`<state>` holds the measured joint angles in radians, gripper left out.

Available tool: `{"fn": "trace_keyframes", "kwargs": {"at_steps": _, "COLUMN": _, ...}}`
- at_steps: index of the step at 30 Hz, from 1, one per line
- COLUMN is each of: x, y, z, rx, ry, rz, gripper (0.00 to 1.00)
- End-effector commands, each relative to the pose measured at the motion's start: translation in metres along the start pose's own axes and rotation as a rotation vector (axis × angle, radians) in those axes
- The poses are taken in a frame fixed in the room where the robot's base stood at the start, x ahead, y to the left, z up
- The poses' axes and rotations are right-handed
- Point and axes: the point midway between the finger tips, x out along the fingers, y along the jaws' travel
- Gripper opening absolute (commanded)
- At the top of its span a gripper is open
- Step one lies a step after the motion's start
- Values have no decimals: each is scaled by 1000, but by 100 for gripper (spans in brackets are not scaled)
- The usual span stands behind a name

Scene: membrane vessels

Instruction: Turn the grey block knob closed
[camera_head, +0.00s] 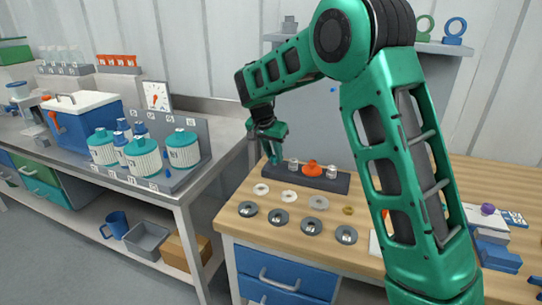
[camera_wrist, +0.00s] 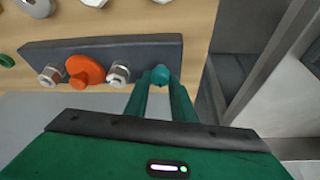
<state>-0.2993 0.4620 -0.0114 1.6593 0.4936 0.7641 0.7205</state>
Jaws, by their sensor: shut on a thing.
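A long dark grey block (camera_head: 340,183) stands on the wooden bench top, and it also shows in the wrist view (camera_wrist: 110,50). It bears an orange knob (camera_head: 312,168) between two metal fittings (camera_head: 293,164) (camera_head: 331,171). At the block's end under my gripper is a small teal knob (camera_wrist: 160,73). My gripper (camera_head: 276,160) reaches down onto that end. In the wrist view its two fingers (camera_wrist: 158,90) close on the teal knob from both sides. The fingers hide most of the knob in the head view, and I cannot tell how far it is turned.
Several grey and pale rings (camera_head: 311,226) lie on the bench in front of the block. At left, a metal bench carries a blue cooler (camera_head: 85,120) and a rack of white vessels with teal caps (camera_head: 183,149). Blue boxes (camera_head: 497,257) stand at right.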

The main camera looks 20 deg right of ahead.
Motion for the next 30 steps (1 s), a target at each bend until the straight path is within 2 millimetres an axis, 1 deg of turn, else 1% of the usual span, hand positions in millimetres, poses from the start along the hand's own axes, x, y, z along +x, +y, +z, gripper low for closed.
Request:
{"fn": "trace_keyframes", "kwargs": {"at_steps": 1, "x": -2, "y": -4, "z": 0, "rx": 4, "ry": 3, "rz": -7, "gripper": 1}}
{"fn": "trace_keyframes", "kwargs": {"at_steps": 16, "x": -3, "y": -6, "z": 0, "rx": 16, "ry": 3, "rz": -5, "gripper": 1}}
{"fn": "trace_keyframes", "kwargs": {"at_steps": 17, "x": -3, "y": -6, "z": 0, "rx": 16, "ry": 3, "rz": -5, "gripper": 28}}
{"fn": "trace_keyframes", "kwargs": {"at_steps": 18, "x": -3, "y": -6, "z": 0, "rx": 16, "ry": 3, "rz": -5, "gripper": 37}}
{"fn": "trace_keyframes", "kwargs": {"at_steps": 19, "x": -3, "y": -6, "z": 0, "rx": 16, "ry": 2, "rz": -4, "gripper": 42}}
{"fn": "trace_keyframes", "kwargs": {"at_steps": 27, "x": -2, "y": -3, "z": 0, "rx": 18, "ry": 1, "rz": 2, "gripper": 42}}
{"fn": "trace_keyframes", "kwargs": {"at_steps": 30, "x": -6, "y": -3, "z": 0, "rx": 19, "ry": 2, "rz": 2, "gripper": 42}}
